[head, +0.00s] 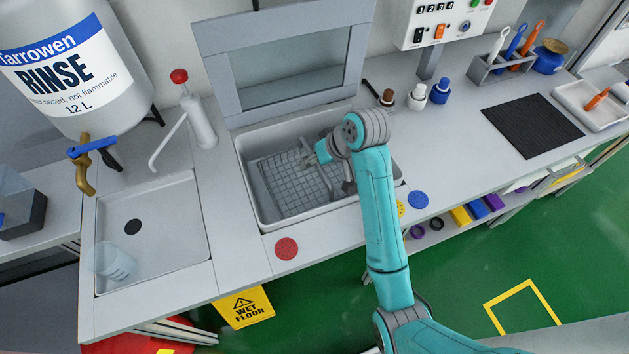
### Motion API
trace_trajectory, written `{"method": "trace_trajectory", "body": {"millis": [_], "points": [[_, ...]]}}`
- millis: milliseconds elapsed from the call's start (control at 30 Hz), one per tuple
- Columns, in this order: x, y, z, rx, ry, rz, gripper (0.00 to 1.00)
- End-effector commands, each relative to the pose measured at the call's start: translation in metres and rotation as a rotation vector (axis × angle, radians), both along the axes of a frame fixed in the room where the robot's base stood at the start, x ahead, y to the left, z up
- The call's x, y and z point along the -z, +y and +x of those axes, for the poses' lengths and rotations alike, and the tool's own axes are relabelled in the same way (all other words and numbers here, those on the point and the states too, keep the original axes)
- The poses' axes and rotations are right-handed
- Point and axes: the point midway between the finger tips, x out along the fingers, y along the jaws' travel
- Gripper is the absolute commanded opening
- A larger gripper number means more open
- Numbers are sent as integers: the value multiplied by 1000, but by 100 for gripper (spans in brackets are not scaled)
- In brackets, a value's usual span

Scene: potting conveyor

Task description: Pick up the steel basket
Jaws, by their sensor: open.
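The steel basket (287,193) is a grey mesh tray lying inside the white rectangular basin (248,192) in the counter. A thin handle arches over its right part. My gripper (318,158) is over the basket's right side, near the handle. My teal arm comes in from the lower right and hides the right end of the basin. The fingers are small in the picture and partly hidden by the wrist. I cannot tell whether they touch the handle. Nothing shows lifted.
A raised framed lid (285,75) stands behind the basin. At left are a sink (160,235) with a clear beaker (112,262), a red-topped dispenser (197,118) and a big rinse container (75,75). Small bottles (417,98) and a black mat (532,125) are at right.

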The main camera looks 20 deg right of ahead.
Motion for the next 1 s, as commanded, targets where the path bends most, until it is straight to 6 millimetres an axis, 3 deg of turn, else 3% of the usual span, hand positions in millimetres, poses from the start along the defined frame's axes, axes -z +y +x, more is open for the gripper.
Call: {"method": "trace_trajectory", "body": {"millis": [600, 800, 1000], "points": [[5, 0, 0, 0, 1, 0, 43], [5, 0, 0, 0, 1, 0, 0], [5, 0, 0, 0, 1, 0, 0]]}}
